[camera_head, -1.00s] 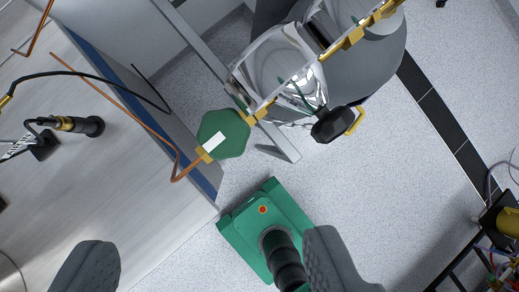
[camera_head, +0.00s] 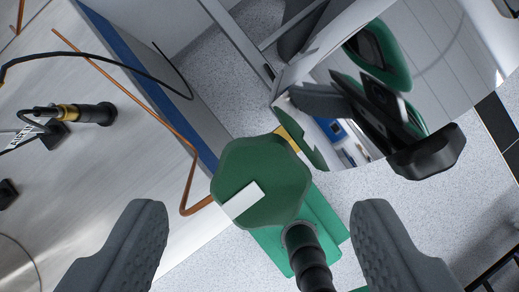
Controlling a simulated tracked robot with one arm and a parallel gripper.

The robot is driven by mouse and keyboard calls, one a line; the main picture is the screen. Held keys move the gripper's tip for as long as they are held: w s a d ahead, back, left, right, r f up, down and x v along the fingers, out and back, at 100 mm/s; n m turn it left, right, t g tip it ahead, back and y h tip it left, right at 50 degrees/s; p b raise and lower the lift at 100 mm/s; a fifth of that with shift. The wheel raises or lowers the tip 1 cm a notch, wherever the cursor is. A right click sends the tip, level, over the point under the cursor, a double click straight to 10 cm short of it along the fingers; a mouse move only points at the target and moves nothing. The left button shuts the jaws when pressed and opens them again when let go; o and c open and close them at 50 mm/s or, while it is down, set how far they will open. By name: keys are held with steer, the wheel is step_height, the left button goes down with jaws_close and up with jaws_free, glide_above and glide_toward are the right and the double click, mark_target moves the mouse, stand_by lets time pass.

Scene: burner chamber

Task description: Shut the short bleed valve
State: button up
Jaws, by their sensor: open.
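A green valve knob (camera_head: 262,172) with a white mark (camera_head: 240,203) sits in the middle of the view, seen from above. A copper pipe (camera_head: 192,170) runs to it from the left, and a brass fitting (camera_head: 289,138) shows at its upper right. I cannot tell from the frames whether this is the short bleed valve or how far it is turned. My gripper (camera_head: 258,232) is open and empty. Its two grey fingers stand apart at the lower left and lower right, with the knob between and beyond them, apparently not touching.
A shiny metal vessel (camera_head: 440,75) fills the upper right, with a black knob (camera_head: 428,152) below it. A metal bench (camera_head: 85,170) with a black plug (camera_head: 95,114) and cables lies at left. A green pump-like unit (camera_head: 325,215) with a black hose stands beneath.

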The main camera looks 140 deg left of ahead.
mark_target(259, 186)
steer(key=shift+x, duration=1.65)
steer(key=c, duration=1)
steer(key=shift+a, duration=0.1)
